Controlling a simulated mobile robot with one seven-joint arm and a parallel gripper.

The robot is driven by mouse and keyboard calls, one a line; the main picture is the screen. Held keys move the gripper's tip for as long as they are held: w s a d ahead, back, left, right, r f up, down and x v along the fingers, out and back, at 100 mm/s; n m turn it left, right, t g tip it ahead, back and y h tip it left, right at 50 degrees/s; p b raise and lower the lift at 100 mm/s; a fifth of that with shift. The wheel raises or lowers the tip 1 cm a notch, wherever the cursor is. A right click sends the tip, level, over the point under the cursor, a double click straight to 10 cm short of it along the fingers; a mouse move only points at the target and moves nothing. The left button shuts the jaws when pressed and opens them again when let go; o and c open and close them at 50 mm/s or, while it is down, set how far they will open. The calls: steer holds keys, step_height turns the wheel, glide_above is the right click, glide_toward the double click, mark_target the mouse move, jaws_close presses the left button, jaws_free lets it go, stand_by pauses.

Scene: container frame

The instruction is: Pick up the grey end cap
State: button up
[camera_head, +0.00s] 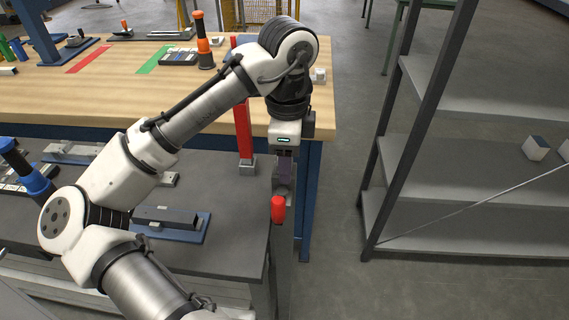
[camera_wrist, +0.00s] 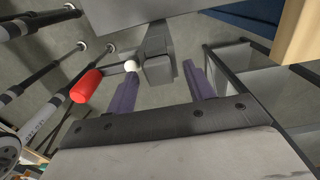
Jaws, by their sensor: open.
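My gripper (camera_head: 285,167) points down just off the right edge of the grey bench, its jaws open. In the wrist view its two purple fingers (camera_wrist: 162,86) stand apart, one on each side of a blocky grey piece (camera_wrist: 158,69). That piece juts from a grey part at the bench edge; I cannot tell whether it is the end cap or whether the fingers touch it. A white ball (camera_wrist: 131,66) and a red handle (camera_wrist: 86,86) sit to its left. In the head view the red handle (camera_head: 278,209) shows just below the gripper, which partly hides the grey piece.
A red upright bar (camera_head: 243,130) with a small grey foot (camera_head: 248,167) stands left of the gripper. The wooden bench (camera_head: 120,105) lies behind, and a grey shelf rack (camera_head: 455,195) stands to the right. Floor is clear between them.

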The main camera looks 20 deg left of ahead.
steer(key=shift+c, duration=0.4)
steer(key=c, duration=1)
steer(key=shift+o, duration=0.2)
steer(key=shift+r, duration=0.15)
step_height(320, 180, up, 20)
steer(key=p, duration=0.8)
steer(key=shift+p, duration=0.35)
